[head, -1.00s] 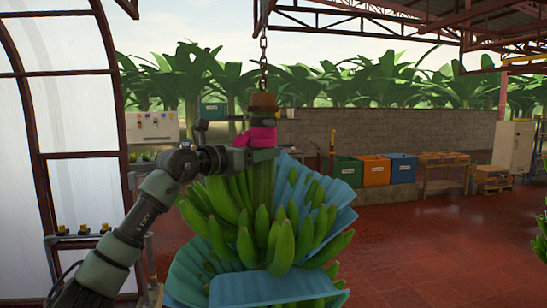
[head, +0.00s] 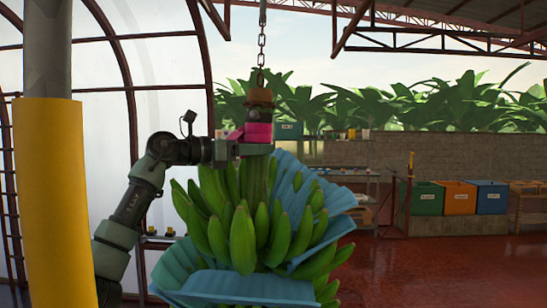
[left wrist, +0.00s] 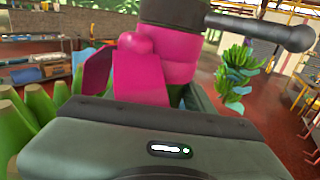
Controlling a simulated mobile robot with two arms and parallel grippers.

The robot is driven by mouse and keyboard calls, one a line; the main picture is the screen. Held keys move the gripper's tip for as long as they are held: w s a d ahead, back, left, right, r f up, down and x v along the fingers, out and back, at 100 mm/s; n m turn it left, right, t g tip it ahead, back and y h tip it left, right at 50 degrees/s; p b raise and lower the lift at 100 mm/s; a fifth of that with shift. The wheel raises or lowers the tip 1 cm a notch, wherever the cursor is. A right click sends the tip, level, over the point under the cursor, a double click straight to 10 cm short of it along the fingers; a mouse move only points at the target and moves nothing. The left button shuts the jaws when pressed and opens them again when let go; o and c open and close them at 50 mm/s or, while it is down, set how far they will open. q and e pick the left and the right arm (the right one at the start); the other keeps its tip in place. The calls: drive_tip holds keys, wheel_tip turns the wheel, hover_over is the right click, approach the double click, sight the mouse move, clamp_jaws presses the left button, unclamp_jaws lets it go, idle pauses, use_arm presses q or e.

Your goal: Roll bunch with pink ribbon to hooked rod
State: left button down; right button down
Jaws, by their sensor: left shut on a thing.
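The green banana bunch (head: 243,238) hangs from a chain (head: 261,50) in the head view, with blue sheets (head: 312,205) between and around its hands. A pink ribbon (head: 259,132) is tied round its stem just under the brown top (head: 261,97). My left gripper (head: 256,149) is shut on the stem at the ribbon. In the left wrist view the ribbon (left wrist: 165,70) fills the middle, right by the gripper body. The fingertips are partly hidden by the stem. My right gripper is not in view. I cannot make out a hooked rod.
A yellow-sleeved post (head: 56,200) stands close on the left. Green (head: 422,198), orange (head: 458,198) and blue (head: 490,197) bins stand by the low wall at the right. Another bunch (left wrist: 236,70) hangs farther off in the left wrist view. Red floor (head: 420,270) is clear at the right.

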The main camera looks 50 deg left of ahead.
use_arm(q)
drive_tip(key=shift+s+a+r+b, duration=0.3)
drive_tip(key=shift+s+a+b, duration=0.05)
drive_tip(key=shift+s+a, duration=0.6)
drive_tip(key=shift+s, duration=0.1)
drive_tip(key=c, duration=0.9)
unclamp_jaws()
drive_tip(key=o, duration=0.3)
drive_tip(key=shift+f, duration=0.15)
drive_tip(key=shift+s+f+b, duration=0.25)
drive_tip(key=shift+s+b, duration=0.2)
drive_tip(key=shift+b, duration=0.15)
drive_tip(key=s+b, duration=0.1)
drive_tip(key=s, duration=0.1)
drive_tip(key=s+b, duration=0.1)
drive_tip(key=s, duration=0.1)
drive_tip(key=s+a+b, duration=0.1)
drive_tip(key=shift+s, duration=0.4)
drive_tip(key=shift+s+r, duration=0.2)
drive_tip(key=shift+s, duration=0.35)
